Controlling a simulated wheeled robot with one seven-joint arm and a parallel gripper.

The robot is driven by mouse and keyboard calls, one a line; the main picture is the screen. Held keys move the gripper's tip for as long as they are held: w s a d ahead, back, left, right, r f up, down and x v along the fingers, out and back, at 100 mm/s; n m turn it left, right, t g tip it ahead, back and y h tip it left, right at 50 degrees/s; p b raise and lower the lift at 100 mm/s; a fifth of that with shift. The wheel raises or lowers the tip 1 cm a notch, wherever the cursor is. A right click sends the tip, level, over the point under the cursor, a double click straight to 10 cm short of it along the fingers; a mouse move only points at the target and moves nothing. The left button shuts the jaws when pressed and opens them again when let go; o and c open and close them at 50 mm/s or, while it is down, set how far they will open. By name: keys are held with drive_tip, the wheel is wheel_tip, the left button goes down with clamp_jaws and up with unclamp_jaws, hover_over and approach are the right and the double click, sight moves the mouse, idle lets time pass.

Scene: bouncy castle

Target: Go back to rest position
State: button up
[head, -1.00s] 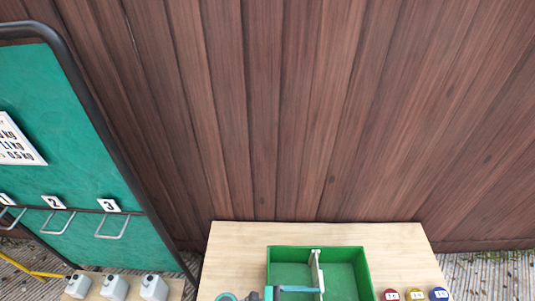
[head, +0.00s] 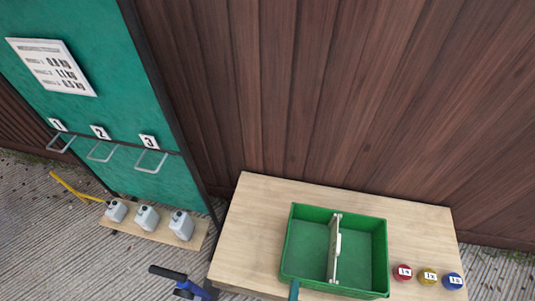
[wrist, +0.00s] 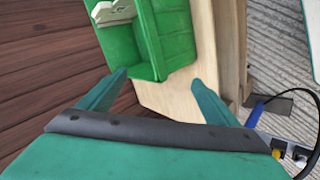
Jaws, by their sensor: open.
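My gripper (wrist: 159,77) shows in the wrist view with its two teal fingers spread apart and nothing between them. The green tray (wrist: 165,40) with its pale handle (wrist: 112,12) lies beyond the fingertips there. In the head view, the green tray (head: 388,270) sits on the wooden table (head: 240,225), with the pale handle (head: 335,245) across its middle. Only a small teal piece of my gripper shows at the tray's lower left corner; the rest is below the frame.
Red (head: 402,273), yellow (head: 428,277) and blue (head: 452,281) round weights stand right of the tray. A green board (head: 90,100) with numbered hooks is at left, above white canisters (head: 147,218) on a plank. A blue and black item (head: 185,280) shows low at left.

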drive_tip(key=s+a+r+m+t+y, duration=0.1)
drive_tip(key=a+r+m+t, duration=0.1)
drive_tip(key=r, duration=0.5)
drive_tip(key=s+a+r+m+t+y, duration=0.1)
drive_tip(key=a+r+m+t, duration=0.1)
drive_tip(key=r+m, duration=0.3)
drive_tip(key=s+a+r+m+t+y, duration=0.1)
drive_tip(key=a+r+m+t, duration=0.1)
drive_tip(key=r, duration=0.8)
drive_tip(key=shift+m, duration=0.7)
drive_tip(key=shift+s+d, duration=0.1)
